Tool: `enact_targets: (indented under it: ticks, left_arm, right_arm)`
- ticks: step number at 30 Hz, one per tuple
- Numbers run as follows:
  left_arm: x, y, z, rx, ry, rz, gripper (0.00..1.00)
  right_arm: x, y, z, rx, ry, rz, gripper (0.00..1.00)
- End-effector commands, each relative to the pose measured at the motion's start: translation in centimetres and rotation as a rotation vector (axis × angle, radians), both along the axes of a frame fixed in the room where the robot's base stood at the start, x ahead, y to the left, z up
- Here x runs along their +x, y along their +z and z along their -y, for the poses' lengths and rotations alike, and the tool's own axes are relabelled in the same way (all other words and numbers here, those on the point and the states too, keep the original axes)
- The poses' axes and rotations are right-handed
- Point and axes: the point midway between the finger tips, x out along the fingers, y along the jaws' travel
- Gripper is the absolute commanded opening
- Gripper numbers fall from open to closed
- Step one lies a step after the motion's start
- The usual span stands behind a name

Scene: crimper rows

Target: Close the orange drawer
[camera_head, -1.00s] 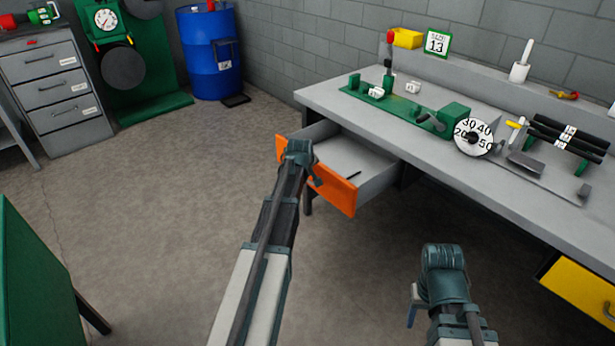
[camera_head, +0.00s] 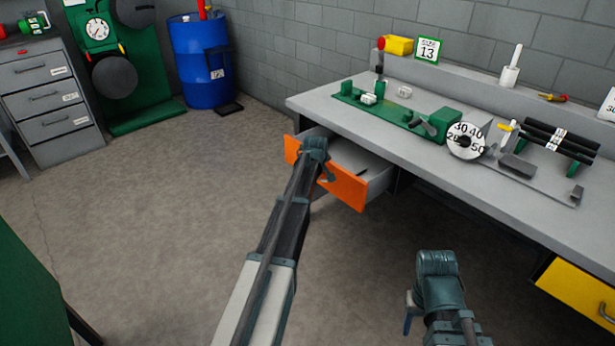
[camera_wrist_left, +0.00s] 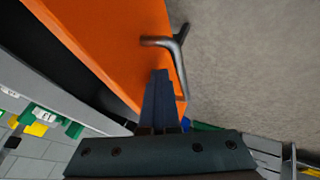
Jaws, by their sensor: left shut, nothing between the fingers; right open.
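The orange drawer (camera_head: 347,190) is partly open under the left part of the grey workbench, with some of its grey inside showing. Its orange front also fills the upper left of the left wrist view (camera_wrist_left: 105,40), with a dark metal handle (camera_wrist_left: 180,65). My left gripper (camera_head: 324,168) is at the drawer front by the handle, its fingers hidden in part by my wrist. In the left wrist view the shut, empty fingers (camera_wrist_left: 160,85) are against or very close to the orange front beside the handle. My right gripper (camera_head: 409,312) is open and empty, low over the floor, away from the drawer.
The workbench (camera_head: 330,105) carries a green fixture, a numbered dial (camera_head: 466,141) and black rollers. A yellow drawer (camera_head: 580,291) is at the lower right. A blue barrel (camera_head: 198,62) and a grey cabinet (camera_head: 50,95) stand at the back left.

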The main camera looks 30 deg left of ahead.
Motion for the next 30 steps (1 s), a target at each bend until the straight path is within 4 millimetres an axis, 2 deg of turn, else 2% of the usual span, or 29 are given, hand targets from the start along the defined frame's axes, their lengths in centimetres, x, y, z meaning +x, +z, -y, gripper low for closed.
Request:
enact_targets:
  ticks: [1,6,15,21,30]
  left_arm:
    - [2.1,0.0,0.6,0.0,-0.004,0.001,0.0]
    - [6.3,0.0,2.4,0.001,-0.003,0.001,0.0]
    - [12.0,0.0,4.8,0.001,-0.002,0.001,0.0]
    - [14.1,0.0,5.7,0.0,0.0,0.001,0.0]
    - [15.2,0.0,6.2,0.0,0.0,0.002,0.0]
  right_arm:
    - [0.0,0.0,0.0,0.0,0.0,0.0,0.58]
    - [0.0,0.0,0.0,0.0,0.0,0.0,0.58]
    - [0.0,0.0,0.0,0.0,0.0,0.0,0.58]
    - [0.0,0.0,0.0,0.0,0.0,0.0,0.58]
    - [0.0,0.0,0.0,0.0,0.0,0.0,0.58]
